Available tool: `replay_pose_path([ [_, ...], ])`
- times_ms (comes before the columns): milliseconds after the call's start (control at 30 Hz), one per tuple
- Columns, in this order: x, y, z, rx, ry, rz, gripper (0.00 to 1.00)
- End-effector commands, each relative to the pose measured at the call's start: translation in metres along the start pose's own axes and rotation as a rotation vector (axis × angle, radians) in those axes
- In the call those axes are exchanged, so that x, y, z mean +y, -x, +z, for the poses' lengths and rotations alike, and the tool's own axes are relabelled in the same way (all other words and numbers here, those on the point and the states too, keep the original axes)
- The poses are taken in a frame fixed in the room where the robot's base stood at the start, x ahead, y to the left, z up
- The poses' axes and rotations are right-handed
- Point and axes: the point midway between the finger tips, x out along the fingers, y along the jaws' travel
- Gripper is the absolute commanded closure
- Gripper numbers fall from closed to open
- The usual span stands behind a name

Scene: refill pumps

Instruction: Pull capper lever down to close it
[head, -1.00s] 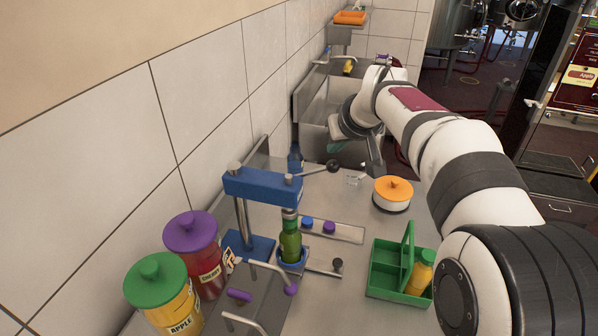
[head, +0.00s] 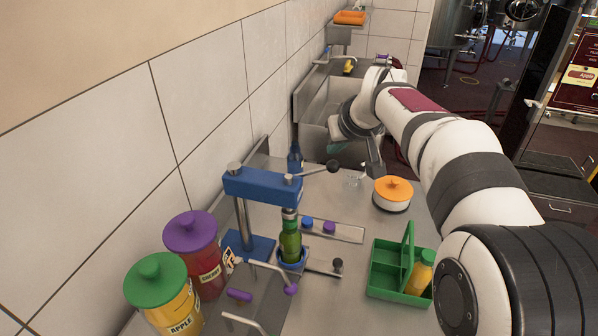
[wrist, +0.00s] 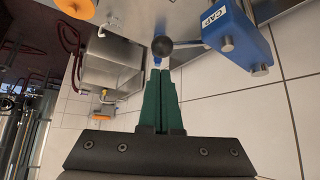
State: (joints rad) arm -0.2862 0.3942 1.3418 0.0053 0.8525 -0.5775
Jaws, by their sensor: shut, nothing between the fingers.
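The blue capper (head: 262,187) stands on the counter near the tiled wall. Its lever (head: 316,171) sticks out to the right, roughly level, and ends in a dark round knob (head: 333,166). A green bottle (head: 290,238) stands upright in the round blue holder under the capper head. In the wrist view the lever knob (wrist: 162,46) lies just beyond the fingertips, with the blue capper head (wrist: 238,38), marked CAP, to its right. My gripper (wrist: 160,72) has its green fingers together and empty. In the head view the fingers are largely hidden.
A purple-lidded jar (head: 192,252) and a green-lidded jar (head: 162,292) stand at the front left. A green carrier (head: 388,270) with a yellow bottle and an orange-lidded pot (head: 393,194) are on the right. A dark blue bottle (head: 295,158) stands behind the capper.

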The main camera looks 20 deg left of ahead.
Motion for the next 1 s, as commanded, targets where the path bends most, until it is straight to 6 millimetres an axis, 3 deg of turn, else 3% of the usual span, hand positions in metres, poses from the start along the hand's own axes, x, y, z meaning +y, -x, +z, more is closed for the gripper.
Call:
replay_pose_path([
  [1000,0.006,-0.023,0.024,-0.001,0.0,0.0,1.0],
])
